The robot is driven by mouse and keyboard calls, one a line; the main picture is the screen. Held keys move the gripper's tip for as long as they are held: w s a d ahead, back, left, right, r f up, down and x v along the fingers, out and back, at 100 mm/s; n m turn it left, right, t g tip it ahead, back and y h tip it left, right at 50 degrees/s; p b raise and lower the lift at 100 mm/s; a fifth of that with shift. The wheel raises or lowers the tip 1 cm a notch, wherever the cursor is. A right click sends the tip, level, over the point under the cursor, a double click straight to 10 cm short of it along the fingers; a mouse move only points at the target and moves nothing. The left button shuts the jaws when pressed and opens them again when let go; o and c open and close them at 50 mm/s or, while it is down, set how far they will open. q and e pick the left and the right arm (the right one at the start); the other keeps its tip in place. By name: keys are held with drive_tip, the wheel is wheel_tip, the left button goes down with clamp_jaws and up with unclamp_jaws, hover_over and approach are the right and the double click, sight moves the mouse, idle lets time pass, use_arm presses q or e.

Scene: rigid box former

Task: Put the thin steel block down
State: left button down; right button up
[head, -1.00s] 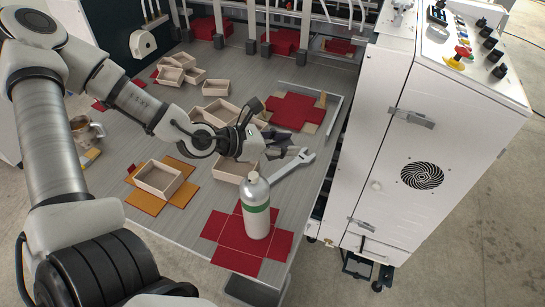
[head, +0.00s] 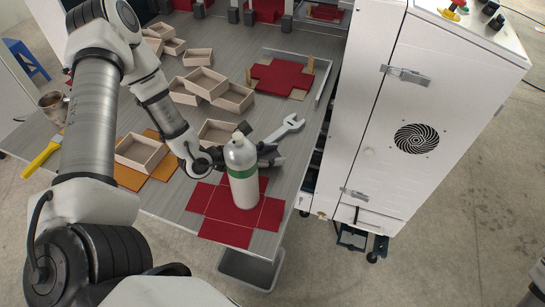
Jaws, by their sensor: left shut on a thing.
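My left gripper (head: 262,152) reaches in from the left, just behind a white bottle with a green band (head: 242,177). Its dark fingers show at the bottle's upper left and right side. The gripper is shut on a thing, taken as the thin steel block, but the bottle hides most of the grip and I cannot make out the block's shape. I cannot tell whether it touches the table (head: 283,172). My right gripper is not in view.
The bottle stands on a red flat blank (head: 223,232) near the table's front edge. A wrench (head: 291,125) lies just behind the gripper. Open trays (head: 141,152) and another red blank (head: 278,76) lie around. A white cabinet (head: 425,150) stands to the right.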

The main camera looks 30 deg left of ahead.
use_arm(q)
drive_tip(key=shift+f, duration=0.4)
drive_tip(key=shift+f, duration=0.1)
drive_tip(key=c, duration=1.1)
unclamp_jaws()
drive_tip(key=shift+f, duration=0.1)
drive_tip(key=shift+o, duration=0.9)
